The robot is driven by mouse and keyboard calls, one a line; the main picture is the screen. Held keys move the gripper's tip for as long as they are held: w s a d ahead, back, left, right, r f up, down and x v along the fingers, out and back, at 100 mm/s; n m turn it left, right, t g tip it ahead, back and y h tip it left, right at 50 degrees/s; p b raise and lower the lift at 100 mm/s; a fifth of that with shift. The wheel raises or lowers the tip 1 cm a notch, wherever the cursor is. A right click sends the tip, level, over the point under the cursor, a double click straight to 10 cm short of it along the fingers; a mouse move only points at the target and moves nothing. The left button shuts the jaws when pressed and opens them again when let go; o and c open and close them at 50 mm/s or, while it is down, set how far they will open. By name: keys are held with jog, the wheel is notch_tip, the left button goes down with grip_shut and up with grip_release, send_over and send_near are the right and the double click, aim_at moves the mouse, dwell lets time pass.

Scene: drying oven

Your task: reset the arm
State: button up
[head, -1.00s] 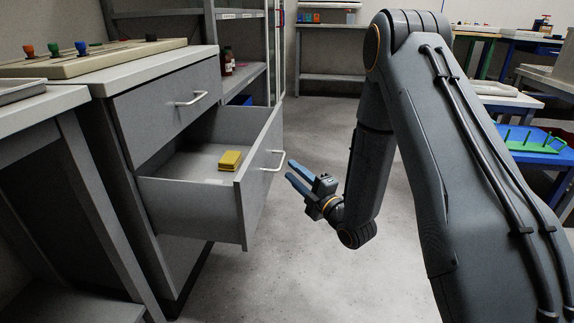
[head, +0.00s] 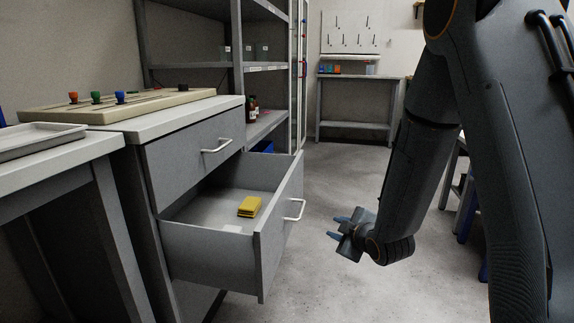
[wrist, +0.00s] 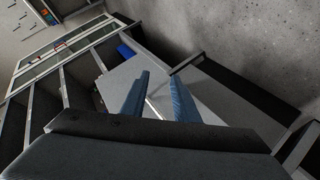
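My gripper (head: 345,227) hangs over the floor to the right of the open drawer, clear of its handle (head: 294,209). Its two blue fingers are apart with nothing between them; they also show in the wrist view (wrist: 155,98). My arm comes down from the upper right in the head view. The lower drawer (head: 207,252) of the grey cabinet is pulled out, and a yellow block (head: 249,206) lies inside it.
The upper drawer (head: 195,153) is shut. A beige panel with coloured knobs (head: 130,103) sits on the cabinet top. A tray (head: 38,139) lies on the left bench. Shelves (head: 265,68) stand behind. The floor (head: 345,180) right of the drawer is clear.

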jog(key=s+d+r+m+g+h, duration=0.15)
jog(key=s+m+g, duration=0.45)
jog(key=s, duration=0.6)
jog(key=s+d+r+m+g+h, duration=0.1)
jog(key=s+d+m+g+h, duration=0.15)
jog(key=s+m, duration=0.8)
jog(key=s+a+r+n+g+y, duration=0.15)
jog(key=s+a+r+n, duration=0.25)
jog(key=s+a, duration=0.55)
jog(key=s+a+r+n+g+y, duration=0.15)
jog(key=s+a+r+n, duration=0.25)
jog(key=s+a, duration=0.6)
jog(key=d+r+m+h+p, duration=0.1)
jog(key=d+r+m+p, duration=0.1)
jog(key=d+r+p, duration=0.8)
jog(key=d+r+m+h+p, duration=0.1)
jog(key=d+r+m+p, duration=0.2)
jog(key=d+r+p, duration=0.6)
notch_tip(320, 180, up, 6)
jog(key=w+g+p, duration=0.1)
jog(key=p, duration=1.4)
jog(key=shift+d+r, duration=0.15)
jog(key=shift+d, duration=0.25)
